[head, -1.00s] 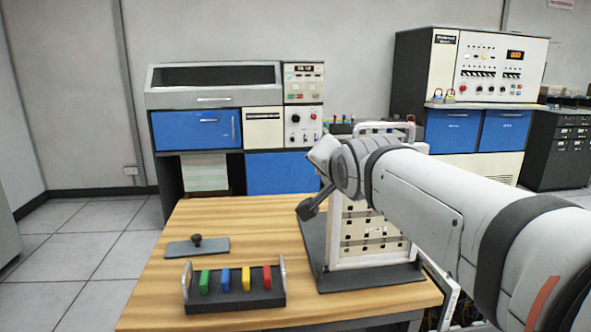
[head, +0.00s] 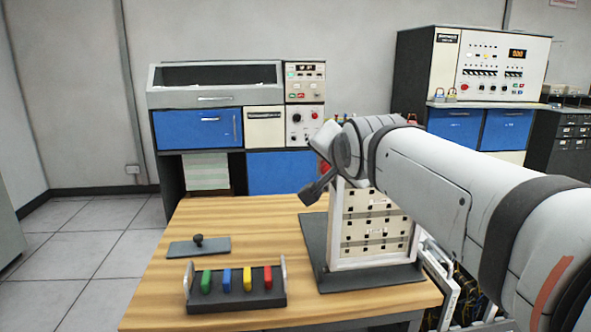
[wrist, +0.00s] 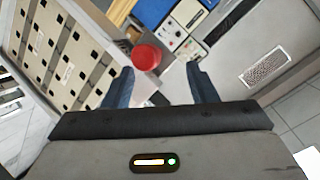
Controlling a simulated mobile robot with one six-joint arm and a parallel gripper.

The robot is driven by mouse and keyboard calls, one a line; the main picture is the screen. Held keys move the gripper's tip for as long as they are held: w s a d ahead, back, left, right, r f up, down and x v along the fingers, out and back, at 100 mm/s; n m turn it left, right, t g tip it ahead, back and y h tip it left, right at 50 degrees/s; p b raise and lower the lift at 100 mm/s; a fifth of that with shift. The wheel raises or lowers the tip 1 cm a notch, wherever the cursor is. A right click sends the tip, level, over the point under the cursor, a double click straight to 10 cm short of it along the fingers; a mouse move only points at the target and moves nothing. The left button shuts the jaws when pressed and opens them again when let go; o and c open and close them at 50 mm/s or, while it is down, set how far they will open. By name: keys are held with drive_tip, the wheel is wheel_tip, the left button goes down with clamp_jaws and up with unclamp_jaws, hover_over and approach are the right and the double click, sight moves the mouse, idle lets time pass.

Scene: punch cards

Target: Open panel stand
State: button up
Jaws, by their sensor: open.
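The panel stand (head: 374,270) is a white upright frame on a dark base, on the wooden table. Its cream panel (head: 375,218) has rows of dark square holes, and also fills the left of the wrist view (wrist: 65,50). My arm hides the stand's top. A round red knob (wrist: 146,56) shows in the wrist view between the fingertips, nearer the left one; a bit of red (head: 324,167) shows beside my gripper in the head view. My gripper (wrist: 160,74) is open, with nothing held, at the stand's upper left. I cannot tell whether a finger touches the knob.
On the table (head: 225,220), left of the stand, are a grey plate with a black knob (head: 199,246) and a dark rack (head: 236,300) with green, blue, yellow and red pieces. Consoles with blue doors (head: 197,130) stand behind. An open frame with wiring (head: 446,285) is at right.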

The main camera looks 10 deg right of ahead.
wheel_tip(320, 180, up, 7)
drive_tip(key=p, duration=0.1)
drive_tip(key=shift+f, duration=0.2)
drive_tip(key=s+f+n+g+p, duration=0.9)
drive_tip(key=s+f+p, duration=0.7)
drive_tip(key=s, duration=0.4)
drive_tip(key=shift+s+d+f+g+p, duration=0.25)
drive_tip(key=shift+d+f+g+p, duration=0.15)
drive_tip(key=shift+g, duration=0.6)
drive_tip(key=shift+s+f, duration=0.1)
drive_tip(key=shift+s, duration=0.1)
drive_tip(key=shift+c, duration=0.4)
drive_tip(key=shift+f, duration=0.1)
drive_tip(key=shift+c, duration=1)
